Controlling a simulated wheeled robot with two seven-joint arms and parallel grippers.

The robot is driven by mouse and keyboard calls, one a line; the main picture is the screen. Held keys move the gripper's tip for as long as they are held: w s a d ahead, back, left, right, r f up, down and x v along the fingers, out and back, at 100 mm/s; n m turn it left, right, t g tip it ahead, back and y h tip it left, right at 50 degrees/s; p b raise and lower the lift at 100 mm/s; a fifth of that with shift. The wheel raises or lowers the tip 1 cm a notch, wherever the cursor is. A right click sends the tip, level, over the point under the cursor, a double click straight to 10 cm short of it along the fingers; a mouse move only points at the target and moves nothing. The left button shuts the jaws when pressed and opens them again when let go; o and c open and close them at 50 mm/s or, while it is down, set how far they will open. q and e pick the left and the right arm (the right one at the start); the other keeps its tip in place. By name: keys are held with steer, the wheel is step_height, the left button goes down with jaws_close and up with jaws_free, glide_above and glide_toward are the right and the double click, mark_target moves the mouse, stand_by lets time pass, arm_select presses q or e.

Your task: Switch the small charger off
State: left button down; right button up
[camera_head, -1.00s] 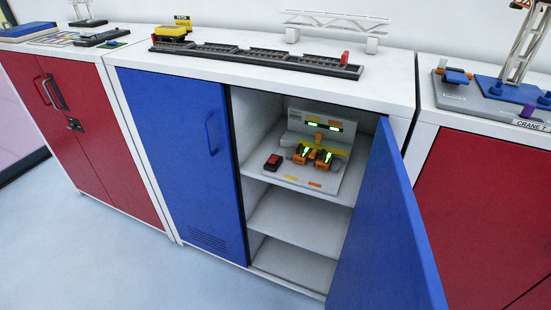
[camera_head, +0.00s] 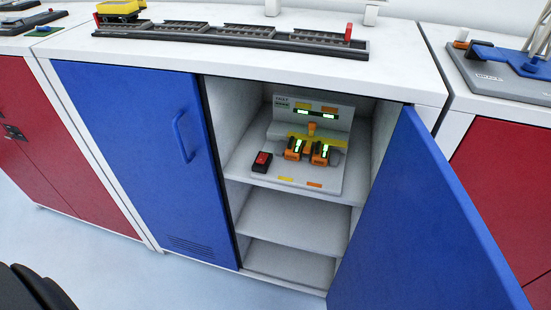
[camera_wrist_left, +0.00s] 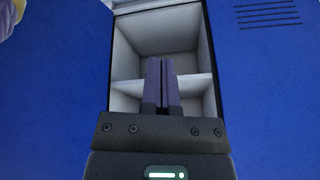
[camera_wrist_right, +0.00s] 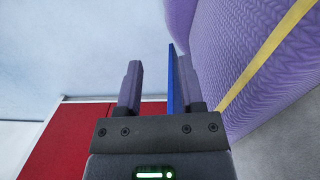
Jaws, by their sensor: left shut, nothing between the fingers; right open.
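In the head view a grey charging stand (camera_head: 312,125) sits on the upper shelf of the open blue cabinet. It holds two orange units (camera_head: 293,149) with lit green displays, and two more green lights glow on its back panel. A small black box with a red switch (camera_head: 262,159) lies at its left; whether the switch is on or off I cannot tell. My left gripper (camera_wrist_left: 162,85) is shut and empty, pointing at the cabinet's shelves in the left wrist view. My right gripper (camera_wrist_right: 158,88) is open and empty, with a blue door edge beyond it. Neither gripper shows in the head view.
The right blue door (camera_head: 420,220) stands swung open toward me; the left blue door (camera_head: 140,150) is closed. The lower shelf (camera_head: 290,222) is empty. A dark track model (camera_head: 230,38) lies on the cabinet top. Red cabinets (camera_head: 500,190) stand on both sides.

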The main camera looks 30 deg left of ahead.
arm_select(q)
steer(key=w+a+r+n+t+b, duration=0.1)
steer(key=w+r+t, duration=0.1)
steer(key=w, duration=0.4)
steer(key=w+a+r+t+b, duration=0.1)
steer(key=w+t+b, duration=0.1)
steer(key=w, duration=0.4)
steer(key=w+a+r+n+t+y+b, duration=0.1)
steer(key=w+a+r+t+y+b, duration=0.1)
steer(key=w+r+t, duration=0.3)
steer(key=w+a+r+n+t+y+b, duration=0.1)
steer(key=w+a+r+t+b, duration=0.3)
steer(key=w+r, duration=0.7)
step_height(320, 180, up, 8)
steer(key=shift+a+n+t+y, duration=0.25)
steer(key=shift+n+t+y, duration=0.2)
steer(key=shift+t, duration=0.55)
arm_select(e)
steer(key=s+f+g, duration=0.1)
steer(key=s+f, duration=0.2)
steer(key=f, duration=0.6)
steer(key=shift+s+d+f, duration=0.15)
steer(key=shift+s+d, duration=0.05)
steer(key=shift+d, duration=0.2)
steer(key=shift+w, duration=0.1)
